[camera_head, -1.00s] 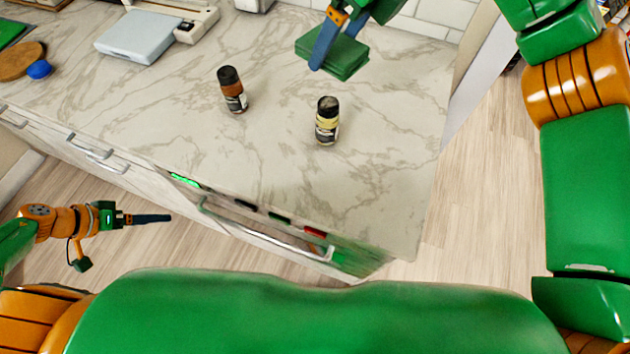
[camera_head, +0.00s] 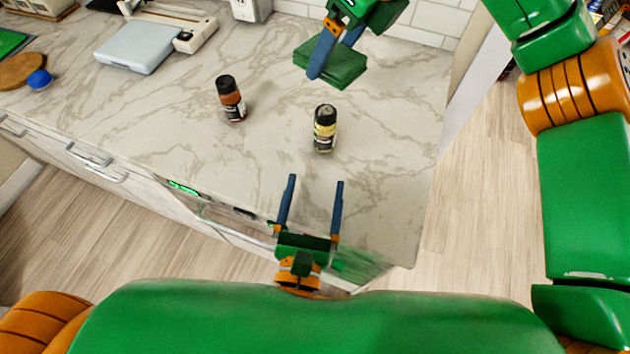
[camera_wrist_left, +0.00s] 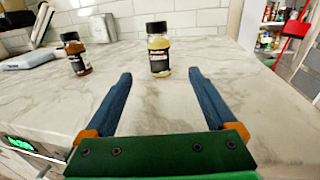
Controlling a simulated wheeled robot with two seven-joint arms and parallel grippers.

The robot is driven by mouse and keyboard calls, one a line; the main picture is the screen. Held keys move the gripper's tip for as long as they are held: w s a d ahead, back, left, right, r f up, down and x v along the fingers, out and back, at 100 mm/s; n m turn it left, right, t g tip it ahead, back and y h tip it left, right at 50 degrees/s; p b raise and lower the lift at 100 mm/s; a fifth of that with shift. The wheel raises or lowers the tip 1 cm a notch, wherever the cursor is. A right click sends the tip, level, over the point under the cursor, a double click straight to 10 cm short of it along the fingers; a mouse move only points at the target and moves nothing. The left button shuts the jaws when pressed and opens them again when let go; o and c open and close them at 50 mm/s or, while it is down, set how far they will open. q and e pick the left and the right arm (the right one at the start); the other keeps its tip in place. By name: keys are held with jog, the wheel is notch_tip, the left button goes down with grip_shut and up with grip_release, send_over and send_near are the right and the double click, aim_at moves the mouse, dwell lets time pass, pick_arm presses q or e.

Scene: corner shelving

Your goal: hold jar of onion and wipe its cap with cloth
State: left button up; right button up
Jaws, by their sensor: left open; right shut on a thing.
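A jar with pale yellow contents and a dusty dark cap (camera_head: 324,130), likely the onion jar, stands upright on the counter. It also shows in the left wrist view (camera_wrist_left: 158,52), ahead and between my fingers. My left gripper (camera_head: 315,183) is open and empty at the counter's front edge, short of this jar and pointing towards it; its fingers show in the wrist view (camera_wrist_left: 160,80). My right gripper (camera_head: 324,52) is shut on the folded green cloth (camera_head: 345,66) at the back of the counter, behind the jar.
A second jar with red-brown contents (camera_head: 230,98) stands to the left of the yellow one. A white scale-like device (camera_head: 136,48), a blue ball (camera_head: 40,78) and a round wooden board (camera_head: 20,70) lie farther left. The marble counter (camera_head: 385,170) is clear around the jars.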

aim_at(323, 140)
pick_arm(q)
jog(key=w, duration=0.8)
jog(key=w+d, duration=0.1)
jog(key=w, duration=0.2)
jog(key=shift+w+d, duration=0.1)
jog(key=shift+w, duration=0.3)
grip_shut()
jog(key=shift+c, duration=0.9)
grip_release()
grip_shut()
